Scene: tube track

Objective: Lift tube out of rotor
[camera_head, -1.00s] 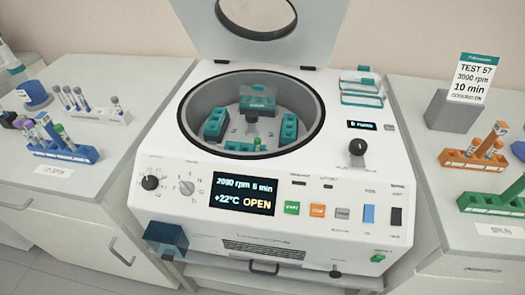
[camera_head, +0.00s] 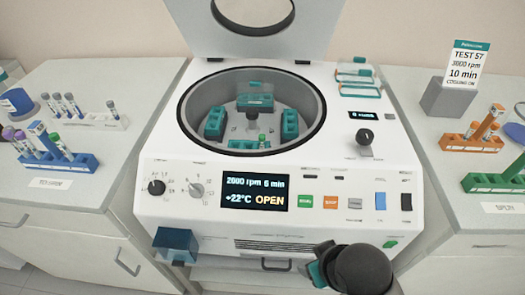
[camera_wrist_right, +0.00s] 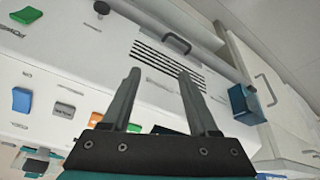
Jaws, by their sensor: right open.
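The centrifuge (camera_head: 160,200) has its lid (camera_head: 250,30) raised, and its display reads OPEN. The rotor (camera_head: 235,127) inside the round bowl carries several teal buckets. A green-capped tube (camera_head: 262,139) stands in the front bucket (camera_head: 245,145); most of its body is hidden in the bucket. My right gripper (camera_head: 315,272) is low in front of the centrifuge's front panel, well away from the tube. In the right wrist view its two fingers (camera_wrist_right: 160,75) are apart with nothing between them. My left gripper is not in view.
A blue rack (camera_head: 85,163) with several tubes stands on the left counter, near a white rack (camera_head: 95,120). Orange (camera_head: 455,141) and green (camera_head: 475,182) racks stand on the right counter. A teal box (camera_head: 175,243) juts from the front left. The raised lid stands behind the bowl.

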